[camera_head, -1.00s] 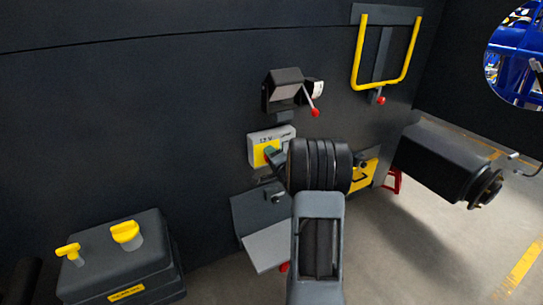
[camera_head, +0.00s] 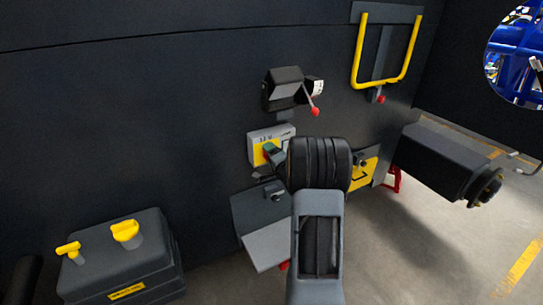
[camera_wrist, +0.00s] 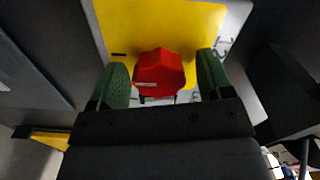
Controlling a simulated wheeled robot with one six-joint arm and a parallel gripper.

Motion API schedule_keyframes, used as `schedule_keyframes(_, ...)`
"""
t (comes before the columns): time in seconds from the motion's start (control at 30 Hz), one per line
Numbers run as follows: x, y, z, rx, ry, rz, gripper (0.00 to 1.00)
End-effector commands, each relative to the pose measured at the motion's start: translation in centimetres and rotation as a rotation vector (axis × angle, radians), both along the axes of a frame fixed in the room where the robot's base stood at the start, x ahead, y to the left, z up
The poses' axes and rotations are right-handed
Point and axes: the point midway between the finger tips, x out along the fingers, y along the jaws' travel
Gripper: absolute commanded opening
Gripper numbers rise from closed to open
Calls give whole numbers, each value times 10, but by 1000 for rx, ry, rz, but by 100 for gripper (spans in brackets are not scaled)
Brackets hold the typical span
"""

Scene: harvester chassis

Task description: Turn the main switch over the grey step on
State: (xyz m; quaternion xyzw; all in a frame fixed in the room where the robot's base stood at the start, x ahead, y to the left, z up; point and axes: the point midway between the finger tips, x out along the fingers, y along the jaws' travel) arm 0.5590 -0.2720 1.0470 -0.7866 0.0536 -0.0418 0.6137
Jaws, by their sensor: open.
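The main switch is a red knob (camera_wrist: 159,73) on a yellow and white plate (camera_wrist: 200,22). In the head view, this plate (camera_head: 256,152) is on the dark wall above the grey step (camera_head: 268,247). My gripper (camera_wrist: 162,80) is open, with one green finger on each side of the knob. A narrow gap shows on both sides, so the fingers look apart from it. In the head view my gripper (camera_head: 271,153) is at the plate and hides most of the knob. A pale mark shows on the knob's lower left face.
A black unit with a red-tipped lever (camera_head: 315,111) is just above the plate. A yellow handle (camera_head: 356,55) is at the upper right. A dark tank with yellow caps (camera_head: 120,265) stands at the lower left.

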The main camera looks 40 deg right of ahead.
Motion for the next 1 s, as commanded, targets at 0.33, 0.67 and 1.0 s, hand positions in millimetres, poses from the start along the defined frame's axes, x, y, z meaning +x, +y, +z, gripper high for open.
schedule_keyframes(0.33,-29,3,-1,0,0,-3,73)
schedule_keyframes(0.67,-95,12,0,-1,-1,-4,73)
schedule_keyframes(1.0,-133,18,0,0,1,-1,73)
